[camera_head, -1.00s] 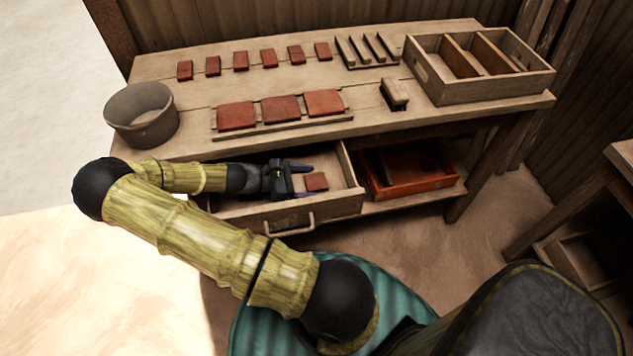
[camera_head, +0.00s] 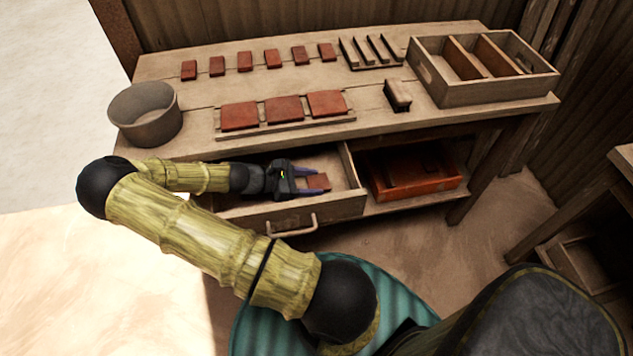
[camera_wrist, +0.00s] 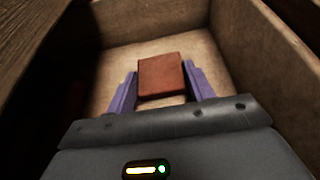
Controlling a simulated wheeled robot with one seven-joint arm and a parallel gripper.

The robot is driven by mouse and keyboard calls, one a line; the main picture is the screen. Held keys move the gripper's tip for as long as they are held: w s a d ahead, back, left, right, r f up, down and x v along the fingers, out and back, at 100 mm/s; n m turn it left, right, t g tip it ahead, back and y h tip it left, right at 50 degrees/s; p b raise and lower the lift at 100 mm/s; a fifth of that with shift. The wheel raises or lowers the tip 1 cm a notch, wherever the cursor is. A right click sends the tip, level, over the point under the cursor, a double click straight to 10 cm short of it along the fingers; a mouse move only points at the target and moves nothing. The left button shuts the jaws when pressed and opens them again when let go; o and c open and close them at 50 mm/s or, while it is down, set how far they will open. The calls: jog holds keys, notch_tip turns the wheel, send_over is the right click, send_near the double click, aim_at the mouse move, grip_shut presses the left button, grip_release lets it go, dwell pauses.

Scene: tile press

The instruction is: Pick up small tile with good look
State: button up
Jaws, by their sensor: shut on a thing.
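A small red-brown tile (camera_head: 318,182) lies in the open wooden drawer (camera_head: 352,203) under the table top. It also shows in the wrist view (camera_wrist: 161,75), between two purple fingers. My gripper (camera_head: 308,182) is inside the drawer and shut on this tile, with one finger at each side. The tile looks flat and plain; I see no clear crack or chip. I cannot tell whether it is lifted off the drawer floor.
Several small tiles (camera_head: 245,61) lie in a row on the table (camera_head: 190,140), with larger tiles (camera_head: 284,108) in front. A bucket (camera_head: 145,115) stands left, a divided box (camera_head: 500,85) right. A red tray (camera_head: 420,190) sits beside the drawer. Drawer walls surround my gripper closely.

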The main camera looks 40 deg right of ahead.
aim_at(310, 184)
notch_tip(310, 184, up, 18)
jog(key=p, duration=0.2)
